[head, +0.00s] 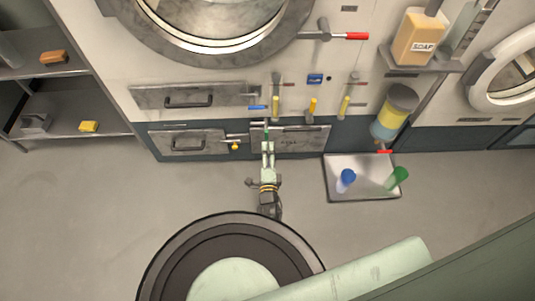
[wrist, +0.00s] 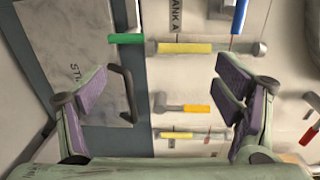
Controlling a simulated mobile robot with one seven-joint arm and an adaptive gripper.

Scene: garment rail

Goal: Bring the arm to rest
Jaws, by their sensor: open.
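My gripper (head: 267,142) is in front of the lower part of a large machine, near a grey lower panel (head: 300,140). In the wrist view my gripper (wrist: 162,72) has its two purple-padded fingers spread wide apart with nothing between them. Beyond the fingers is a pale machine face with a yellow-handled lever (wrist: 185,47), a green handle (wrist: 127,39) and an orange handle (wrist: 197,109). A grey panel with a dark bar handle (wrist: 124,92) is behind the left finger. Contact with the machine cannot be told.
A tray (head: 334,192) on the floor holds a blue cup (head: 347,178) and a green cup (head: 398,177). A red-handled lever (head: 345,36) sticks out above. A yellow and blue canister (head: 391,115) is at right. Shelves (head: 70,103) stand at left. The left floor is clear.

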